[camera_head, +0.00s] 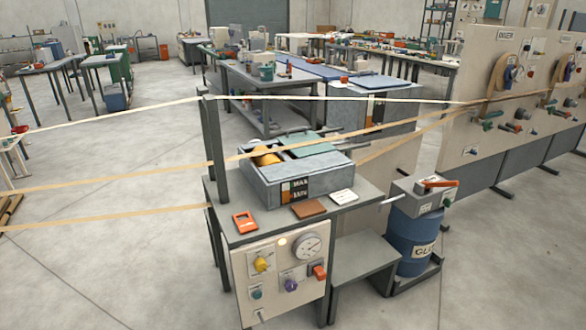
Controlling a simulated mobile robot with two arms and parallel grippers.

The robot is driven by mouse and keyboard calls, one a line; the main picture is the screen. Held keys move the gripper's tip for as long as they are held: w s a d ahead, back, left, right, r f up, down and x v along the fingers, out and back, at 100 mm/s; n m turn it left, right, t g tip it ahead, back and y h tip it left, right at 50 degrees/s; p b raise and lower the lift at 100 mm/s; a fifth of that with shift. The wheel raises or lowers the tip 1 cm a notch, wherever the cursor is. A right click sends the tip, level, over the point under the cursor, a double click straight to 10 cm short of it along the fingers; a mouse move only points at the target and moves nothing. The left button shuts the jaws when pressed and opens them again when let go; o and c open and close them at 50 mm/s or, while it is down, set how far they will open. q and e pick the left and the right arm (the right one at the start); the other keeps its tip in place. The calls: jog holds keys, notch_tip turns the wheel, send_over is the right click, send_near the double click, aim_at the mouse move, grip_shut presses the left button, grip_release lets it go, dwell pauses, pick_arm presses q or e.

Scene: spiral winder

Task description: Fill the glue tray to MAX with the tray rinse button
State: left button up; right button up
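The glue tray (335,181) is a grey open box on the near workbench. A yellow-orange roller shows inside, and a greenish lid covers part of the top. The bench's front panel (272,308) holds a yellow knob (262,264), a green button (257,294), a purple knob (291,285), a red switch (319,272) and a round gauge (307,247). Their labels are illegible, so I cannot tell which is the tray rinse button. Neither gripper is in view.
An orange device (245,222), a brown pad and a white card lie on the bench. Paper strips (100,216) cross the left side and pass the tray. A blue glue drum (416,238) and a grey step (362,256) stand right. The left foreground floor is clear.

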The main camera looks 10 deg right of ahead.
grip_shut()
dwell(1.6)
